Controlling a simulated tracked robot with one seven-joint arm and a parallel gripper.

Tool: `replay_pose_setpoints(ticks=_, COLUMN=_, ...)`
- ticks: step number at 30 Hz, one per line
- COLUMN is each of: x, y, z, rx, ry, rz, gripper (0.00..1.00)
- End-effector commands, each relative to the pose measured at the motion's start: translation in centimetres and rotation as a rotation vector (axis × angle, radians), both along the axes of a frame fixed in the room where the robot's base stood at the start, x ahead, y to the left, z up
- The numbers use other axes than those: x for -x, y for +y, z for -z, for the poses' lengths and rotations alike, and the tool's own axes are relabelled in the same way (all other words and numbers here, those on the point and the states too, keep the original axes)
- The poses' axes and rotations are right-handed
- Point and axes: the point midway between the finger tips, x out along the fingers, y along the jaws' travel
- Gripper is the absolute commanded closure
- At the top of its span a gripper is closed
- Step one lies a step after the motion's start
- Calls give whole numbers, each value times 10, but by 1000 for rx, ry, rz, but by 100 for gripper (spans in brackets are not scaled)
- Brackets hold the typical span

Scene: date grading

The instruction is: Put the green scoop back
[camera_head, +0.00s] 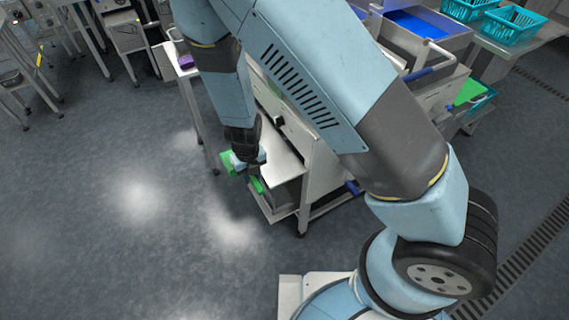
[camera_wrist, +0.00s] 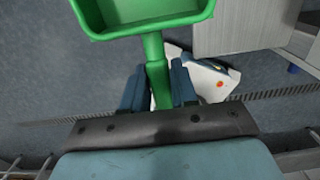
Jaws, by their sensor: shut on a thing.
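The green scoop (camera_wrist: 157,55) is in my gripper (camera_wrist: 157,80). In the wrist view its open pan is at the top and its handle runs down between the two blue fingers, which are shut on the handle. In the head view, green parts of the scoop (camera_head: 228,161) show on both sides of my gripper (camera_head: 250,168), beside the left side of a metal bench (camera_head: 317,170). It is held above the floor. My arm hides part of the bench, and I cannot make out a holder for the scoop.
A purple thing (camera_head: 186,61) lies on the bench's far end. A blue-lined tub (camera_head: 415,22) and turquoise baskets (camera_head: 513,25) stand at the upper right. A green thing (camera_head: 468,93) is at the right. Steel tables stand at the upper left. The floor (camera_head: 110,200) at left is clear.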

Motion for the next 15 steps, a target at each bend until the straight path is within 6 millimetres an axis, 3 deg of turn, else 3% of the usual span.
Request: replay_pose_setpoints(ticks=15, x=-39, y=-64, z=0, rx=-1, ry=1, rz=3, gripper=100)
